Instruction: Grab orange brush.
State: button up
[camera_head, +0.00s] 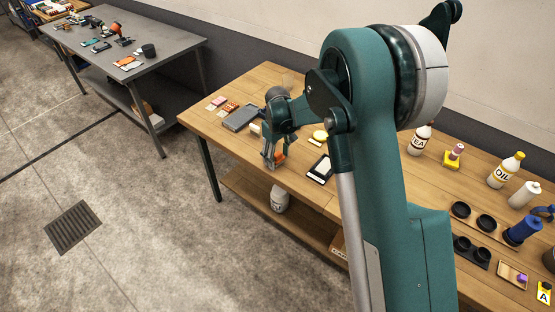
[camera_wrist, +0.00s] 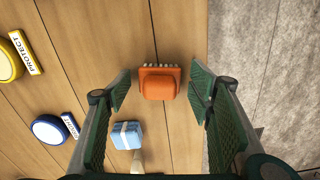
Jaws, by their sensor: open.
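The orange brush (camera_wrist: 159,84) with pale bristles lies on the wooden table near its edge. In the wrist view it sits between the tips of my two green fingers, with a gap on each side. My gripper (camera_wrist: 160,96) is open and empty. In the head view my gripper (camera_head: 272,160) points down at the table's front edge. The orange brush (camera_head: 279,158) shows there partly hidden by the fingers.
The table edge and concrete floor (camera_wrist: 270,50) are on the right. Bottles such as the oil bottle (camera_head: 505,171) stand farther right in the head view.

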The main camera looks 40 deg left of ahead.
jog(key=shift+f, duration=0.25)
jog(key=shift+c, duration=0.3)
jog(key=c, duration=0.9)
